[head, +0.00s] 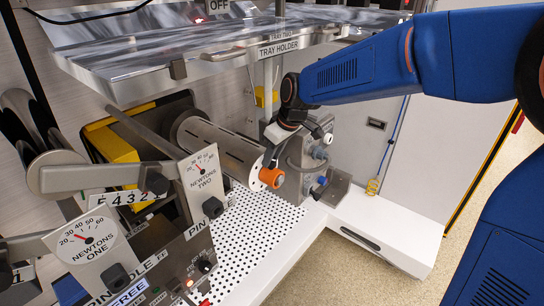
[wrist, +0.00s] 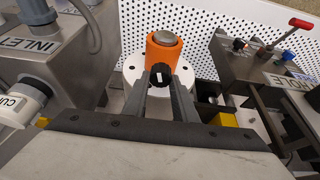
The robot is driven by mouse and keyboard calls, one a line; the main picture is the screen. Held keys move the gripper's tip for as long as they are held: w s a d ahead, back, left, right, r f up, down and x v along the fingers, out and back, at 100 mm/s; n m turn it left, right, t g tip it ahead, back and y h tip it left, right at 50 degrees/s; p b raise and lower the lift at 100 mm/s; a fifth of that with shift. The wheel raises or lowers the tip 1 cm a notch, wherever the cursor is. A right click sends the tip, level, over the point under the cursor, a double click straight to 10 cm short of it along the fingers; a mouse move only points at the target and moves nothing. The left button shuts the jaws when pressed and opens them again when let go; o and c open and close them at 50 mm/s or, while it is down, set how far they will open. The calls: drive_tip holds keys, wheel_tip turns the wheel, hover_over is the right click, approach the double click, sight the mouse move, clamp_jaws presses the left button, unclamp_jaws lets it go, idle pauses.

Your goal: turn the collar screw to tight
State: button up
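An orange collar (head: 271,177) sits on the end of a grey roller, in front of its white round flange (head: 255,180). In the wrist view the orange collar (wrist: 178,52) fits around a metal shaft end (wrist: 164,38). The collar screw (wrist: 160,76), a black knob with a white mark, is on the near side of the collar. My gripper (wrist: 162,82) has one finger on each side of the screw, close to it. I cannot tell whether the fingers press on it. In the head view my gripper (head: 270,157) is at the collar, and the screw is hard to make out.
A shiny tray holder (head: 200,60) overhangs the roller (head: 225,146). Dial plates marked newtons (head: 201,184) stand to its left. Below is a perforated white plate (head: 250,235). Grey boxes with hoses and knobs (head: 315,160) stand to the right.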

drive_tip(key=shift+m+t+h, duration=0.4)
drive_tip(key=shift+m+t, duration=0.1)
drive_tip(key=shift+m, duration=1.1)
drive_tip(key=o, duration=1)
drive_tip(key=shift+o, duration=0.2)
drive_tip(key=v, duration=1.7)
drive_tip(key=shift+r, duration=0.2)
